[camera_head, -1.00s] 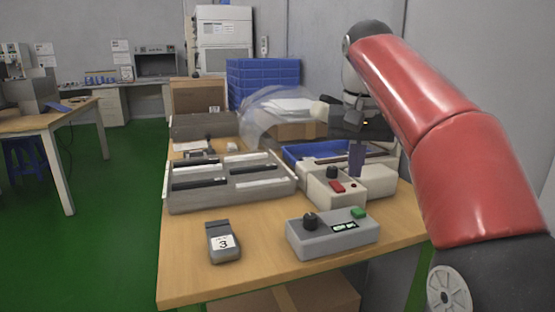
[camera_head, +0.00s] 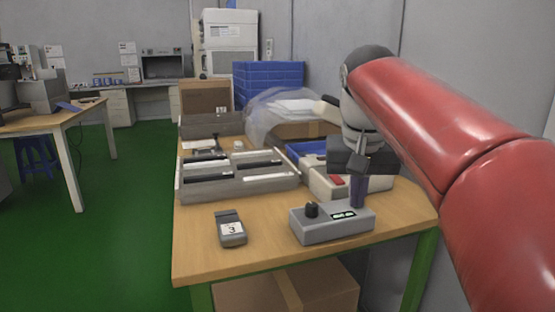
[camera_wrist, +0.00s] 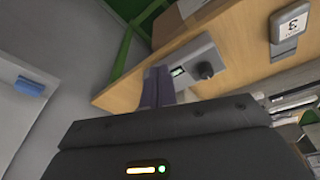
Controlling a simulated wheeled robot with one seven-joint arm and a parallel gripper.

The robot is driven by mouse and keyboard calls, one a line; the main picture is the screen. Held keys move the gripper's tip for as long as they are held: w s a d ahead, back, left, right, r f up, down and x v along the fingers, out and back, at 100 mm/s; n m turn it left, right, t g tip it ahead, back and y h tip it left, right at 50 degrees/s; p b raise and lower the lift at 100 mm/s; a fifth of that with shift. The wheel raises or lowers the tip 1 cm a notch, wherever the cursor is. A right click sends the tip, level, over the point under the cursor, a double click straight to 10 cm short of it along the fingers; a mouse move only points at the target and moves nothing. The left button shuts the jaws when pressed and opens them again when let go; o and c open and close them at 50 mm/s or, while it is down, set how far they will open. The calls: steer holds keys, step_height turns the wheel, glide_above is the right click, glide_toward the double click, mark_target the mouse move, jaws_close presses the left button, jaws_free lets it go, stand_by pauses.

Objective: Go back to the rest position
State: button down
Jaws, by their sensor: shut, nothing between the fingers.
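My gripper (camera_head: 358,192) is shut and empty, its dark purple fingers pointing down at the right end of the grey control box (camera_head: 322,224). The box has a black knob and a small display. In the wrist view my shut fingers (camera_wrist: 158,88) overlap the edge of the same box (camera_wrist: 202,62), whose knob and display show.
A device marked 3 (camera_head: 231,230) lies left of the box on the wooden table (camera_head: 270,258). Behind are a grey divided tray (camera_head: 236,188), a white box with a red button (camera_head: 320,181), a blue bin (camera_head: 305,150) and stacked blue crates (camera_head: 268,82).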

steer(key=s+d+f+n+t, duration=0.1)
steer(key=s+f+t, duration=0.2)
steer(key=s+f, duration=1.4)
step_height(320, 180, down, 3)
steer(key=shift+s+d+n+y, duration=0.2)
steer(key=shift+d+n+y, duration=0.1)
steer(key=shift+y, duration=0.1)
